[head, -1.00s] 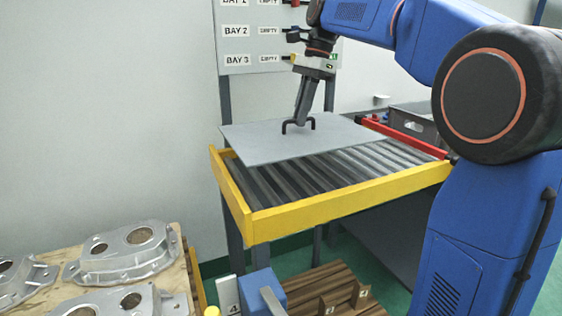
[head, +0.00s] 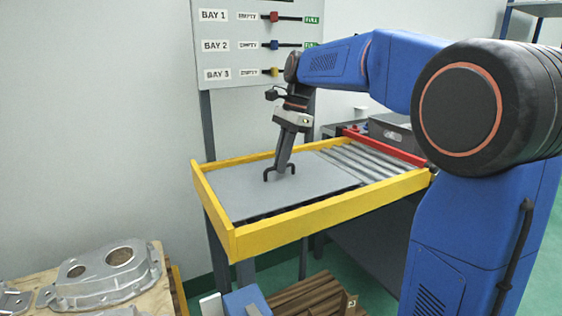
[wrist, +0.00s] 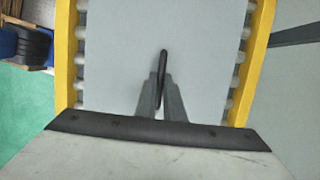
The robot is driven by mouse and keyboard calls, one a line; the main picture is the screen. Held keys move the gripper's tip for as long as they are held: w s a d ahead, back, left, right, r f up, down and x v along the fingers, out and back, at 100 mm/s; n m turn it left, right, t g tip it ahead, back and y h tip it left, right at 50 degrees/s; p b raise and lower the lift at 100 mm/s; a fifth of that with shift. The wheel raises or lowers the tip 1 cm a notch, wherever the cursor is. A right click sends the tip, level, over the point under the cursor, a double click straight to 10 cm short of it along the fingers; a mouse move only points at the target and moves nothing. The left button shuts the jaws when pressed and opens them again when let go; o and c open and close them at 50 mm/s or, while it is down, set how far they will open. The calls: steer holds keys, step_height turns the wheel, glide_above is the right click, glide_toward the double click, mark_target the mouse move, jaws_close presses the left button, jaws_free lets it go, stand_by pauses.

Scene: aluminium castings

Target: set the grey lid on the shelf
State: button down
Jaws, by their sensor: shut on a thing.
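The grey lid (head: 235,190) is a flat, pale sheet with a black handle (head: 268,175) on top. It lies level within the yellow frame of the roller table, over the left part of the rollers. I cannot tell if it touches them. My gripper (head: 281,170) comes down from above, slightly tilted, and is shut on the handle. In the wrist view the fingers (wrist: 160,95) close on the handle (wrist: 162,65), with the lid (wrist: 115,60) filling the space between the yellow rails. What looks like a shelf (head: 537,9) shows partly at the top right edge.
The roller table's yellow rim (head: 330,214) surrounds bare rollers (head: 375,160) on the right, with a red bar (head: 383,147) behind. A bay board (head: 245,45) stands at the back. Castings (head: 105,272) lie on a wooden surface at lower left. A grey bin (head: 392,132) sits behind.

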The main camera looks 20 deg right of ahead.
steer(key=c, duration=1.9)
jaws_free()
steer(key=shift+o, duration=0.2)
